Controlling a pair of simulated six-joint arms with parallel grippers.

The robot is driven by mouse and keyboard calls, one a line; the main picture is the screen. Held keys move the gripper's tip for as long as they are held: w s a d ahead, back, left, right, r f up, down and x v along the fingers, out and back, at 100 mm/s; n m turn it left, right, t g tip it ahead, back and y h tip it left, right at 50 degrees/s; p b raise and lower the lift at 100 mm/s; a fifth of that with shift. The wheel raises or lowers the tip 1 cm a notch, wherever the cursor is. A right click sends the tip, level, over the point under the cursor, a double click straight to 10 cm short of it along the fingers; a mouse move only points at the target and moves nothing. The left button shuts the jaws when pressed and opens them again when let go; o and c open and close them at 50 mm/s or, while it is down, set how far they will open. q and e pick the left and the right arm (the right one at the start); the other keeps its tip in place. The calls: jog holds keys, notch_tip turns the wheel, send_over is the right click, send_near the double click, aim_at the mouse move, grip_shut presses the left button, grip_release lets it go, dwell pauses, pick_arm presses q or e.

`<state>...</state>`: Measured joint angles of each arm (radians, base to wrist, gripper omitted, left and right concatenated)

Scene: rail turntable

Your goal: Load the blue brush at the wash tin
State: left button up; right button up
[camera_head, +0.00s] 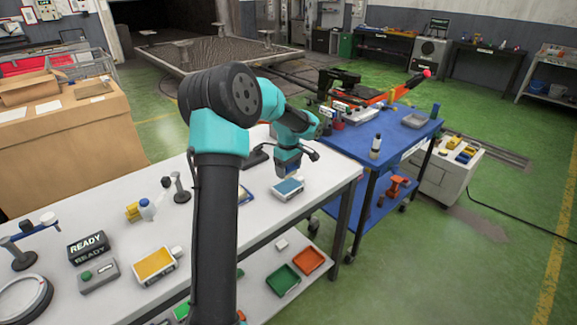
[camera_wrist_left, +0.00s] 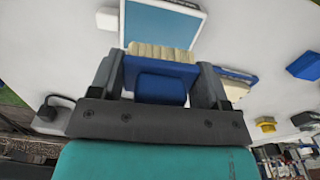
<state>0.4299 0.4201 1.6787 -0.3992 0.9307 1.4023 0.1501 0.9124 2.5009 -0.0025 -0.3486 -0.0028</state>
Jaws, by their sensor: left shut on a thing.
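My left gripper (camera_head: 287,172) is at the right part of the white table. The left wrist view shows its fingers (camera_wrist_left: 160,85) shut on the blue brush (camera_wrist_left: 160,88), a blue block with cream bristles at its far end. A white-rimmed tin with a blue surface (camera_head: 288,187), apparently the wash tin, lies just below the gripper. In the left wrist view the tin (camera_wrist_left: 196,32) is beyond the bristles, which overlap its near edge in the picture. I cannot tell whether the bristles touch it. My right gripper is not in view.
A yellow tin (camera_head: 155,264), a READY sign (camera_head: 88,247) and a grey button box (camera_head: 98,275) stand on the white table (camera_head: 215,265) at the left. A post on a round base (camera_head: 180,190) stands behind. A blue cart (camera_head: 385,140) is at the right.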

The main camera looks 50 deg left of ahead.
aim_at(289, 186)
pick_arm(q)
jog(key=shift+f, duration=2.3)
jog(key=shift+f, duration=0.6)
dwell(0.8)
jog(key=shift+r, duration=3.6)
